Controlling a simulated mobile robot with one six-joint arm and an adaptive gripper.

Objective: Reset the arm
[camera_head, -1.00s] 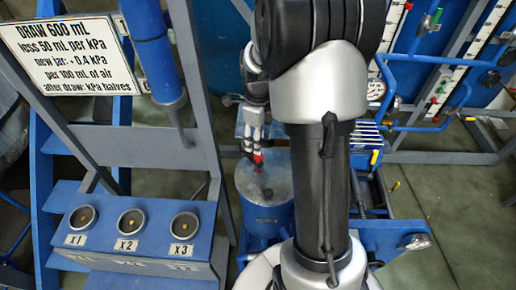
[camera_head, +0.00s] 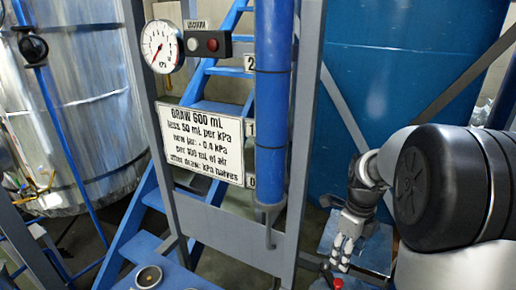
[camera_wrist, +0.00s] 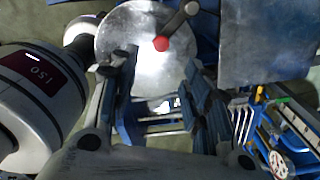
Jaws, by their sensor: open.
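My gripper (camera_head: 343,252) is at the lower right of the head view, pointing down. In the wrist view my gripper (camera_wrist: 165,75) has its two fingers apart, with nothing seen between them. A red knob (camera_wrist: 161,43) on a dark lever lies just beyond the fingertips, over a round metal lid (camera_wrist: 125,32). The red knob also shows at the bottom of the head view (camera_head: 338,283), just below the fingers. Whether a finger touches it, I cannot tell.
A sign (camera_head: 202,142) and a blue vertical cylinder (camera_head: 273,100) stand on a grey frame left of my arm. A pressure gauge (camera_head: 162,46) is above the sign. Blue stairs (camera_head: 140,240) are behind. A large metal tank (camera_head: 85,100) is at left, a blue tank (camera_head: 400,70) behind my arm.

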